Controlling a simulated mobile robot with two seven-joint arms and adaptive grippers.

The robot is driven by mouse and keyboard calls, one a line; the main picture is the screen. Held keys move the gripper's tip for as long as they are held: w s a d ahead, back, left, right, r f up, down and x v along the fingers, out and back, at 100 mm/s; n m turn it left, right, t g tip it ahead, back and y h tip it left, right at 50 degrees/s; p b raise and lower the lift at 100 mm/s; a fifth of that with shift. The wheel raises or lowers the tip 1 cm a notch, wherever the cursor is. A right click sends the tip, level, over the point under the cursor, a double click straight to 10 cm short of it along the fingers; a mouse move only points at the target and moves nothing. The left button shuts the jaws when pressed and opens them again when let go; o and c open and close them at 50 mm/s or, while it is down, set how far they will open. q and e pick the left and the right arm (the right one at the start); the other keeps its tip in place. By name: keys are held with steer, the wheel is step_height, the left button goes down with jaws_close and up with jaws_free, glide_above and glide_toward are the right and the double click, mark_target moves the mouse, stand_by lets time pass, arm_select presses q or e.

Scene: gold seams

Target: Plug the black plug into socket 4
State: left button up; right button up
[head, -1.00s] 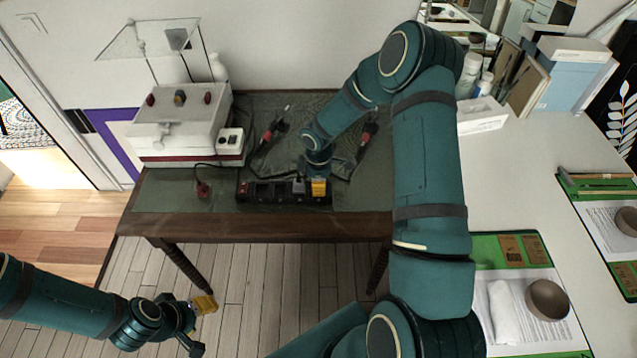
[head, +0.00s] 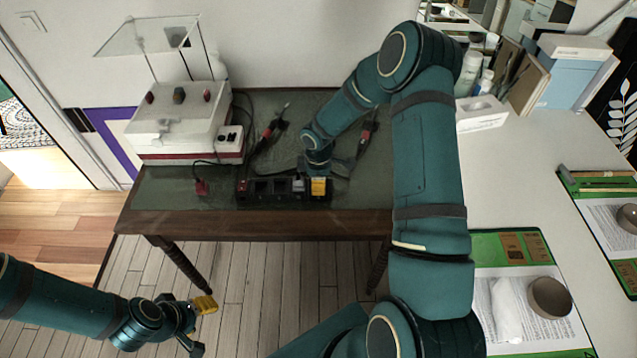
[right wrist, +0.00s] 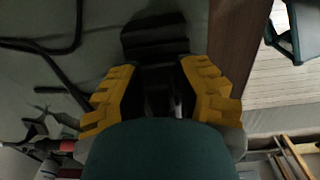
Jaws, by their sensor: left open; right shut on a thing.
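A black power strip (head: 270,190) lies along the front of the green-topped table, with a red part at its left end and a grey piece towards its right. My right gripper (head: 318,187) is at the strip's right end, its yellow fingers low against it. In the right wrist view, its yellow fingers are shut on a dark thing, the black plug (right wrist: 160,95), mostly hidden. The strip (right wrist: 155,38) shows just beyond the fingers. I cannot tell whether the plug is seated, nor read socket numbers. My left gripper (head: 203,325) is open and empty over the floor.
A white machine (head: 180,125) with a clear cover stands at the table's left. A red plug (head: 201,187) on a black cord lies left of the strip. Red-and-black probes (head: 268,132) lie behind it. A white counter (head: 520,180) fills the right.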

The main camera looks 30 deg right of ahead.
steer(key=shift+s+a+f, duration=0.1)
steer(key=shift+s+f, duration=0.3)
steer(key=shift+f, duration=0.2)
steer(key=o, duration=0.9)
steer(key=shift+o, duration=1.2)
steer(key=shift+w+f, duration=0.1)
steer(key=r, duration=1.2)
steer(key=shift+w+r, duration=0.25)
steer(key=shift+r, duration=0.15)
